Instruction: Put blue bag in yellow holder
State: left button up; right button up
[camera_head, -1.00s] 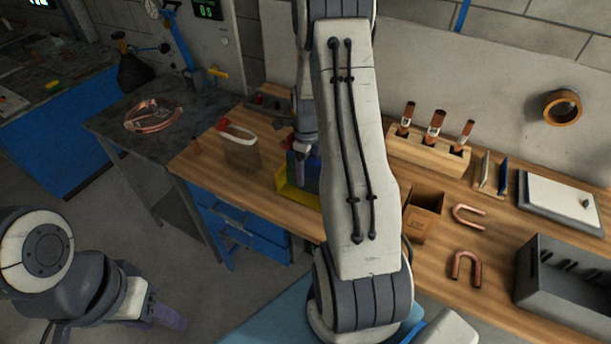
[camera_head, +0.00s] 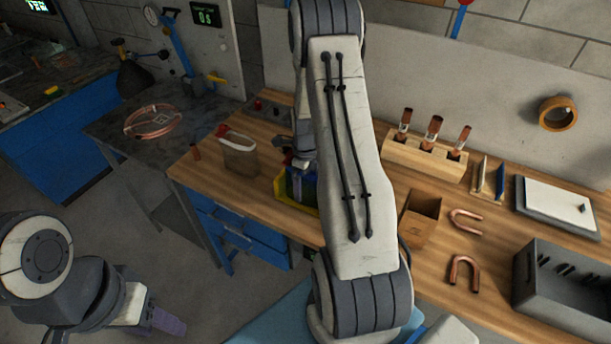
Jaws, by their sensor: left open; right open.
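The blue bag (camera_head: 306,187) stands inside the yellow holder (camera_head: 297,207) on the wooden bench, partly hidden behind my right arm. A small red part shows at its upper left. My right gripper (camera_head: 301,164) is just above the bag and open; its fingertips are small and partly hidden, so I cannot tell if they touch it. My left gripper (camera_head: 166,321) hangs open and empty at the lower left, over the floor and away from the bench.
A brown bag with a red and white top (camera_head: 240,157) stands left of the holder. An open cardboard box (camera_head: 418,222), copper U-tubes (camera_head: 465,271), a wooden tube rack (camera_head: 424,160) and a dark grey bin (camera_head: 565,285) are on the right. The bench's front left is clear.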

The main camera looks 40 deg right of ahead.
jog(key=shift+r, duration=0.5)
notch_tip(320, 180, up, 11)
jog(key=b, duration=0.3)
